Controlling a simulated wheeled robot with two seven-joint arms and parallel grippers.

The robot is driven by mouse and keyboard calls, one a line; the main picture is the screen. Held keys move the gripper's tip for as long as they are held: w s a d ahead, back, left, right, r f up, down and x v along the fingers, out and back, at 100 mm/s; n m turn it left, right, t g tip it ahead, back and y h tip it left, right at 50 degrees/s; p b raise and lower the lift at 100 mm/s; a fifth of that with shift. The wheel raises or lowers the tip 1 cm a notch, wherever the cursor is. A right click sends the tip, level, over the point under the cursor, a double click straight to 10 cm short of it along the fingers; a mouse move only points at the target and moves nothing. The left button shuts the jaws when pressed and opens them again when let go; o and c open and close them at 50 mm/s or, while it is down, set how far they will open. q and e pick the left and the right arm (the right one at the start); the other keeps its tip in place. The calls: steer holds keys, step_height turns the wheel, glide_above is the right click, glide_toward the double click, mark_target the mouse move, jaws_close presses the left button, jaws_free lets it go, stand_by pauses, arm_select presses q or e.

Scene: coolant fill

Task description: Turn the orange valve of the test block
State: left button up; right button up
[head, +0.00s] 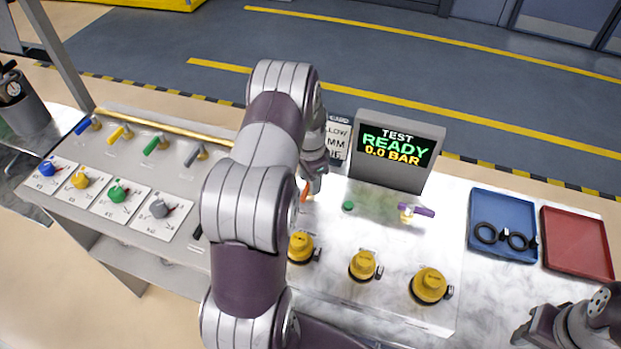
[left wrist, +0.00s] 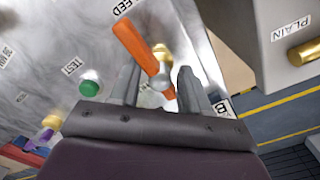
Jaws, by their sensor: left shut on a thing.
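The orange valve is a lever on a brass stem; its handle (left wrist: 136,46) slants across the left wrist view, beside a label ending in "EED". My left gripper (left wrist: 158,85) has a finger on each side of the handle and is shut on it. In the head view only a small bit of the orange handle (head: 304,192) shows, below my left gripper (head: 313,180); my left arm covers much of the test block. The test block's display (head: 395,150) reads "TEST READY 0.0 BAR". My right gripper (head: 568,328) is at the bottom right; its jaw state is unclear.
A green button (head: 348,206) and a purple-handled valve (head: 418,211) are right of the orange handle. Several yellow-capped fittings, one here (head: 430,285), stand in front. A blue tray (head: 503,212) with black rings and a red tray (head: 575,243) lie at the right.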

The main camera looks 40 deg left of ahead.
stand_by(0.4)
arm_select(q)
steer(key=o, duration=1)
steer(key=shift+o, duration=0.2)
step_height(320, 180, up, 13)
steer(key=b, duration=0.2)
steer(key=shift+f+b, duration=0.15)
steer(key=shift+b, duration=0.15)
